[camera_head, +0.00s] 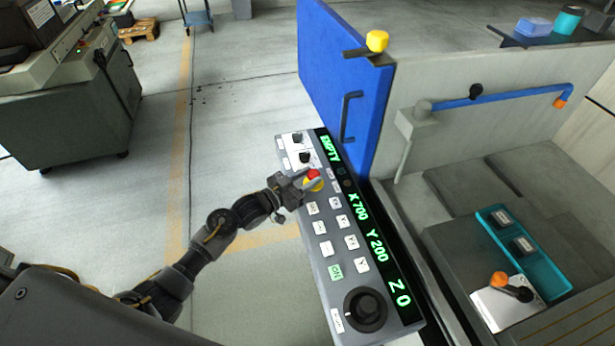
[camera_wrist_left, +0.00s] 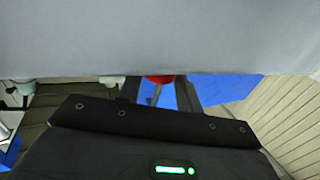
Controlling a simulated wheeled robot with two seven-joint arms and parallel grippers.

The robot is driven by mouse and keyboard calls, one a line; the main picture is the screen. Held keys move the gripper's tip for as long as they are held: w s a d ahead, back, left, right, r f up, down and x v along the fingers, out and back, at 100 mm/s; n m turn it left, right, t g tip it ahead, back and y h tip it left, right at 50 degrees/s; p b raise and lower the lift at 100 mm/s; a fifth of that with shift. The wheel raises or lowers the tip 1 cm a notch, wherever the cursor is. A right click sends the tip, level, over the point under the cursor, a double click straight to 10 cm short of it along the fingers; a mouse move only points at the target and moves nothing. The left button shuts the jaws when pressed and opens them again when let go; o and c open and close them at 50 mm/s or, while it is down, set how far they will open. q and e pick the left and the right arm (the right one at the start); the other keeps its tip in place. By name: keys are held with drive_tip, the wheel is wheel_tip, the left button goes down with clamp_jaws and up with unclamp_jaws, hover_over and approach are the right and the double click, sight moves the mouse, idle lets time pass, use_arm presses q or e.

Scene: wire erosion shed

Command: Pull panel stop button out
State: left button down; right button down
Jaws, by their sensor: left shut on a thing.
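The red stop button (camera_head: 313,174) sits on a yellow base near the upper part of the grey control panel (camera_head: 326,266). My left gripper (camera_head: 305,186) is at the button, its fingers closed around it. In the left wrist view the red button (camera_wrist_left: 160,79) shows below the pale panel face (camera_wrist_left: 160,40), in front of my gripper's dark body, which hides part of it. My right gripper is in neither view.
The panel carries white keys, a green ON key (camera_head: 336,272), a black dial (camera_head: 365,309) and a display reading EMPTY, X 700, Y 200, Z 0. A blue door (camera_head: 340,80) with a black handle stands behind it. A teal tray (camera_head: 522,250) lies at right.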

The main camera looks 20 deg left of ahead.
use_arm(q)
drive_tip(key=c, duration=0.9)
unclamp_jaws()
drive_tip(key=shift+r, duration=0.3)
drive_tip(key=shift+f, duration=0.1)
drive_tip(key=shift+s+a, duration=0.15)
drive_tip(key=shift+s, duration=0.05)
drive_tip(key=b+v, duration=0.1)
drive_tip(key=v, duration=0.9)
drive_tip(key=shift+s+a+b, duration=0.1)
drive_tip(key=shift+b, duration=0.3)
drive_tip(key=shift+f, duration=0.1)
